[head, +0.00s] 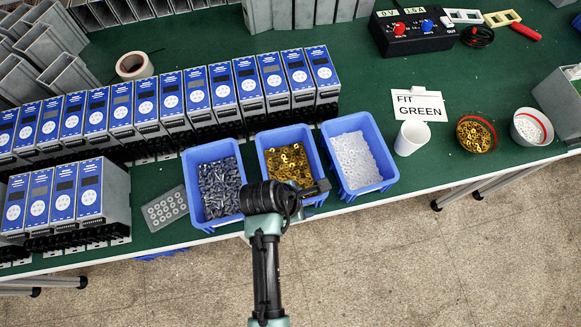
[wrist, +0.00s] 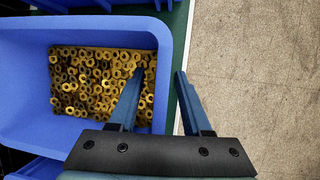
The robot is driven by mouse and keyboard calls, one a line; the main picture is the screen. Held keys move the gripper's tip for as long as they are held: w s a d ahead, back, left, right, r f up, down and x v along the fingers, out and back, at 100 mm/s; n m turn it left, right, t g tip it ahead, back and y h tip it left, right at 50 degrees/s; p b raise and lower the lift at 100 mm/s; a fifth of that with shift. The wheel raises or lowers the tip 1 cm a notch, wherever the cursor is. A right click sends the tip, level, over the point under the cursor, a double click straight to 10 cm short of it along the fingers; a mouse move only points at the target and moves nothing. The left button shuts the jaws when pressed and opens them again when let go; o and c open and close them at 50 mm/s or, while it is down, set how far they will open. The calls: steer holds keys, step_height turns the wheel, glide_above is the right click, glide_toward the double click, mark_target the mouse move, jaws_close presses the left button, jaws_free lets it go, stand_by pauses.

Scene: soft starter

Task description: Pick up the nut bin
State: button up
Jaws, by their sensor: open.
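The nut bin is the middle blue bin (head: 286,136) of three at the front edge of the green bench, and brass ring-like nuts lie in it. In the wrist view the bin (wrist: 100,32) fills the left side. My gripper (wrist: 159,71) is open. Its left finger appears over the inside of the bin and its right finger outside, with the bin's right-hand wall between them. Whether the fingers touch the wall cannot be told. In the head view my gripper (head: 318,187) is over the bin's front part, and my wrist hides its front left corner.
A blue bin of screws (head: 188,172) stands close on the left, and a blue bin of white washers (head: 380,135) close on the right. Rows of blue-faced units stand behind. A white cup (head: 410,138) and two bowls are further right. The floor in front is clear.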

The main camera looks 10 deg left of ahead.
jaws_close()
stand_by(1.2)
steer(key=shift+w, duration=0.1)
